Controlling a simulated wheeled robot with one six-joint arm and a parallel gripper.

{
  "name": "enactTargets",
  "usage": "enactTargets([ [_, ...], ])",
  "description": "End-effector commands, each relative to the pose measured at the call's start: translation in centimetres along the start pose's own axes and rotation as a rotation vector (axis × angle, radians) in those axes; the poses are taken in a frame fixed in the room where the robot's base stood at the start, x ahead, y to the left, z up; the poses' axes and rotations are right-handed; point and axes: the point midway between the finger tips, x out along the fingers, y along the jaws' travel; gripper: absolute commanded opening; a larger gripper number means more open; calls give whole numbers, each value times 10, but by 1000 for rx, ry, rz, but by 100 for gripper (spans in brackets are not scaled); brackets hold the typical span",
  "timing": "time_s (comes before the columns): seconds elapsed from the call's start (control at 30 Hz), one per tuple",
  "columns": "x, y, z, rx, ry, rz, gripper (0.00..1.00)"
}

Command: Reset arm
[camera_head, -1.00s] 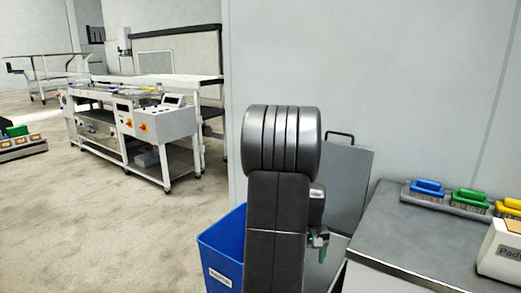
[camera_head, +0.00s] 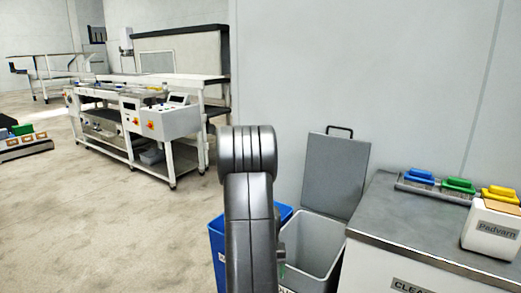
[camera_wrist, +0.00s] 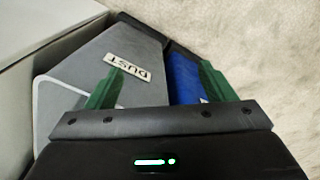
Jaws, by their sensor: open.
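My gripper (camera_wrist: 160,88) shows in the wrist view with its two green fingers spread wide apart and nothing between them. Beyond the fingers are a grey bin (camera_wrist: 80,75) with a "DUST" label (camera_wrist: 127,68) and a blue bin (camera_wrist: 185,75). In the head view my dark arm stands in the middle and mostly hides my gripper; only a small green bit shows at its lower right. The arm covers part of the blue bin (camera_head: 216,258) and stands in front of the grey bin (camera_head: 318,240).
The grey bin's lid (camera_head: 335,172) stands open against the wall. On the right, a metal-topped bench (camera_head: 405,228) holds blue, green and yellow brushes (camera_head: 458,185) and a white "Padvarn" box (camera_head: 492,230). A white machine (camera_head: 165,122) stands at the back left.

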Motion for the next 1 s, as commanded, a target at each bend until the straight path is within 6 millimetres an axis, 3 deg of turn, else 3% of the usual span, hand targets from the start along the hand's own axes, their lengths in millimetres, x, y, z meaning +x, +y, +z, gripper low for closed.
enactTargets([
  [0.43,26,-15,2,13,-1,0,76],
  [0.77,26,-15,2,13,0,0,76],
  [1.0,12,-10,0,13,12,3,76],
])
